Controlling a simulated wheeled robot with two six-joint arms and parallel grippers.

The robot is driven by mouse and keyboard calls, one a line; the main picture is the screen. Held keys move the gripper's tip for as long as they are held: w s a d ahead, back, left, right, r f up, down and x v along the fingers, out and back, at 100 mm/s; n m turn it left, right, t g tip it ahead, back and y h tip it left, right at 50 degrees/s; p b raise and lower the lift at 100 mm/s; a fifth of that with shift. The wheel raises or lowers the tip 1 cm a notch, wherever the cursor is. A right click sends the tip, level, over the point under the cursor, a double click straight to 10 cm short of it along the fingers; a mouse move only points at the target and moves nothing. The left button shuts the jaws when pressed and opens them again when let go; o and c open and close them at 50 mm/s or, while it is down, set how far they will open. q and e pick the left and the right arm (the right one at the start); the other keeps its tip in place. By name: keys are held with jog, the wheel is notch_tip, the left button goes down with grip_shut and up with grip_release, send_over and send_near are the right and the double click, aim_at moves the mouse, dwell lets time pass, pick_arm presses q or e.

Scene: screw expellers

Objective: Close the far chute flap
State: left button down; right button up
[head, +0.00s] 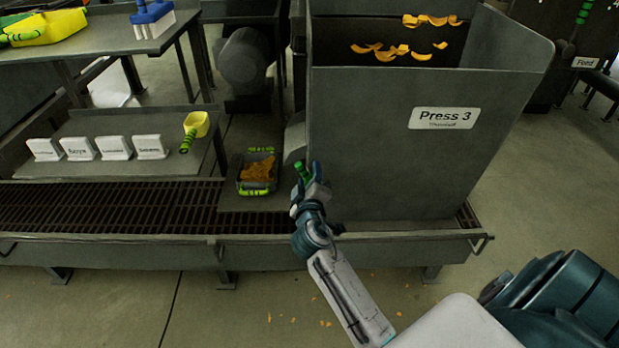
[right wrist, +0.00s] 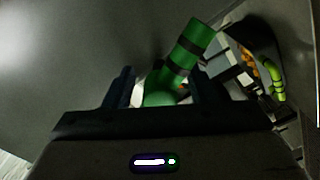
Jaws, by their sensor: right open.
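My right gripper (head: 310,185) is at the left side of the Press 3 bin (head: 400,150). It is open, with a green handle (head: 303,171) at its fingers. In the right wrist view, the dark-banded green handle (right wrist: 190,50) stands tilted between the two spread fingers of the gripper (right wrist: 164,88); I cannot tell whether they touch it. A grey chute piece (head: 295,138) juts from the bin's left side just above the handle. Whether this is the far flap, and how far it stands open, I cannot tell. My left gripper is not in view.
A tray (head: 243,187) of orange bits with yellow-green handles stands left of the gripper. A yellow scoop (head: 195,126) and several white label cards (head: 115,147) are on the shelf further left. A brown grating (head: 110,207) runs along the front.

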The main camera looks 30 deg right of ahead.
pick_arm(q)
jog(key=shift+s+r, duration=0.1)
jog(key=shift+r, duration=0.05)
pick_arm(e)
jog(key=v, duration=1)
jog(key=shift+s, duration=0.35)
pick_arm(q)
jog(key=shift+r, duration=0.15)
pick_arm(e)
jog(key=shift+a, duration=0.15)
